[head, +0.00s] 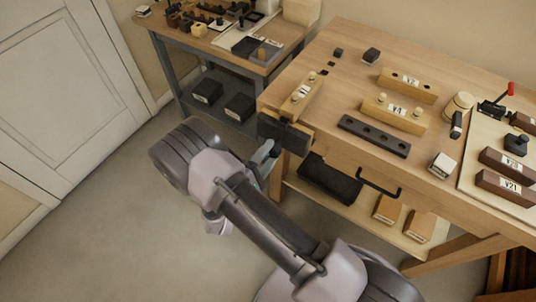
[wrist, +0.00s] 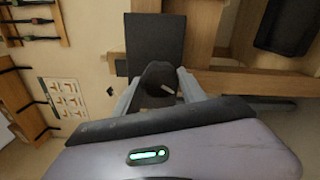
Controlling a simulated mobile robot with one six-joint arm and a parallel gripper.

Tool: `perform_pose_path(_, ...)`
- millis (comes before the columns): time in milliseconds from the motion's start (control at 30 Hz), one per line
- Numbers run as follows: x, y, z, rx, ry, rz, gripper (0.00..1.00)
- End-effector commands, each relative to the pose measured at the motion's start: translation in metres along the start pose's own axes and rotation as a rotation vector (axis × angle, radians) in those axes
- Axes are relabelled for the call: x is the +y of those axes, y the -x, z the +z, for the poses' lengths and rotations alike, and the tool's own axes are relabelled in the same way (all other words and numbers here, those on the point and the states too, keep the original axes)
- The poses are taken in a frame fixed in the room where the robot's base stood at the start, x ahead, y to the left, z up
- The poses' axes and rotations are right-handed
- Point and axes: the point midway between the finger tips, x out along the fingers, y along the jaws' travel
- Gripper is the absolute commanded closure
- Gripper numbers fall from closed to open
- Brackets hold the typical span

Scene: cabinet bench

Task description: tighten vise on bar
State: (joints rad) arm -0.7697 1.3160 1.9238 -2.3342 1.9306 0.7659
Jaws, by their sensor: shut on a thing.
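The vise (head: 285,131) is a dark block on the left front corner of the wooden bench. In the wrist view its dark square plate (wrist: 155,40) faces me. My gripper (head: 267,158) is in front of the vise, below the bench top. In the wrist view my gripper (wrist: 159,82) is shut on a dark rounded vise handle (wrist: 158,74), one finger on each side. A light wooden bar (head: 303,93) with a white label and small pegs lies just behind the vise plate. Whether it sits between the jaws cannot be told.
A dark bar with holes (head: 373,135) and two labelled wooden blocks (head: 408,85) (head: 394,113) lie on the bench top. A second table (head: 225,45) stands behind at left. The floor at left is clear.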

Motion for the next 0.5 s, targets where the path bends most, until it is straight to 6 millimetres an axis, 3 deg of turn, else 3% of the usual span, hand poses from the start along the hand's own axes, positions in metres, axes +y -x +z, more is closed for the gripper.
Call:
perform_pose_path(100,-0.0002,0.0001,0.0003,0.000,0.003,0.000,0.87)
perform_pose_path(133,-0.0002,0.0001,0.0003,0.000,0.003,0.000,0.48)
perform_pose_path(200,-0.0002,0.0001,0.0003,0.000,0.003,0.000,0.34)
perform_pose_path(500,0.0000,0.0008,0.0001,0.001,0.004,0.000,0.34)
